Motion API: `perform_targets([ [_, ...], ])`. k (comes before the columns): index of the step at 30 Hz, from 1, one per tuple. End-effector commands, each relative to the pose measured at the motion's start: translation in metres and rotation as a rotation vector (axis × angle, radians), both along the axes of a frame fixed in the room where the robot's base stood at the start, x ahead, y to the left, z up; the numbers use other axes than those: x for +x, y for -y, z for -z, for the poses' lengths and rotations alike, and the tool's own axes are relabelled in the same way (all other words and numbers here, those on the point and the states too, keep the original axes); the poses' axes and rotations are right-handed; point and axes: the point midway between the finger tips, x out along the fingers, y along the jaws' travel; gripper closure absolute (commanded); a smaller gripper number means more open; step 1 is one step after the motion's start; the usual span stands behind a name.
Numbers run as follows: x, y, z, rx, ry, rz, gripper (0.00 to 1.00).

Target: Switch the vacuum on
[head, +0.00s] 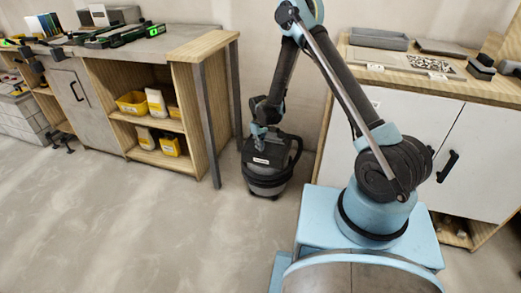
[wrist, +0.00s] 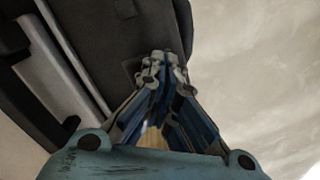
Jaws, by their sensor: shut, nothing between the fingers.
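The vacuum (head: 268,182) is a dark grey and black canister with a pale label on its front. It stands upright on the floor between the two workbenches. My gripper (head: 259,142) points down at the left part of its top. In the wrist view my gripper (wrist: 160,65) has its fingertips together, with nothing between them. Behind them is a dark surface (wrist: 140,35), which looks like the vacuum's top. The fingertips seem at or very close to it; contact cannot be told. The switch cannot be made out; the fingers may cover it.
A wooden bench (head: 210,45) with open shelves and yellow bins stands to the left. A white-doored cabinet (head: 390,125) with a wooden top stands to the right. The wall is close behind the vacuum. The floor (head: 130,230) in front is clear.

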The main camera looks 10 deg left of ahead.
Motion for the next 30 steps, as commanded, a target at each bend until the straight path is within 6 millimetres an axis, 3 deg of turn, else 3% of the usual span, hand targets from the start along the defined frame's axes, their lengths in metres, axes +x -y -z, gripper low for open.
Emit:
perform_targets([
  [11,0.000,0.000,0.000,0.000,0.000,0.000,1.00],
  [30,0.000,0.000,-0.041,0.000,0.000,0.000,1.00],
])
